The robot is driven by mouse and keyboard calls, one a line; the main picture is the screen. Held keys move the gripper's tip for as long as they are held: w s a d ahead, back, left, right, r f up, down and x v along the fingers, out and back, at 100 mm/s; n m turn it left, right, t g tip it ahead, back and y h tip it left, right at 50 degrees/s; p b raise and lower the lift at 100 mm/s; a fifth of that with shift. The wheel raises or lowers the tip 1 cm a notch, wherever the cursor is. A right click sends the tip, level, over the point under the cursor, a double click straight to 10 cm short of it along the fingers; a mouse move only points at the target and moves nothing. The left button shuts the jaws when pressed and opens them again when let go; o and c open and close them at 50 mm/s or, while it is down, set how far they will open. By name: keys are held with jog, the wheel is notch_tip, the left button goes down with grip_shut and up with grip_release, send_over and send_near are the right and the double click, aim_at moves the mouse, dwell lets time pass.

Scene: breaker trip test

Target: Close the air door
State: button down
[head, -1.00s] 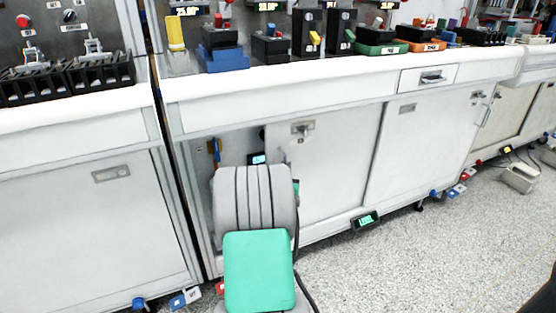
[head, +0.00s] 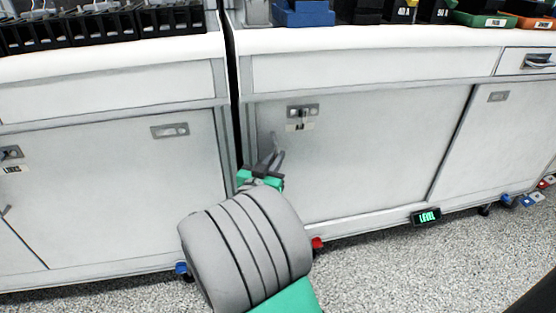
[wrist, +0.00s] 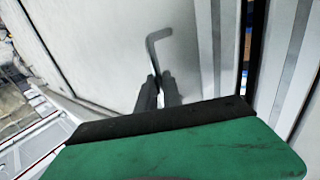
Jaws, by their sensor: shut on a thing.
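The air door (head: 375,145) is a pale grey sliding panel under the workbench. Its left edge meets the bench's left post (head: 245,110) in the head view, and no opening shows there. A thin grey bent handle (head: 277,143) stands out near that edge; its hooked end (wrist: 158,36) shows in the wrist view. My gripper (head: 270,166) is at the handle, its fingers (wrist: 160,88) shut on its lower part. A latch plate (head: 303,110) with a small label, too small to read, sits at the door's upper left. My wrist hides the door's lower left corner.
A second panel (head: 500,140) stands to the right. A left bench (head: 110,190) is separated by a narrow dark gap. Speckled floor (head: 400,270) is clear in front.

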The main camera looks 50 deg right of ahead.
jog(key=shift+w+a, duration=0.1)
jog(key=shift+w, duration=0.15)
jog(key=c, duration=1.8)
grip_release()
jog(key=shift+c, duration=0.2)
jog(key=o, duration=0.3)
jog(key=shift+p+v, duration=0.75)
jog(key=shift+v, duration=3.15)
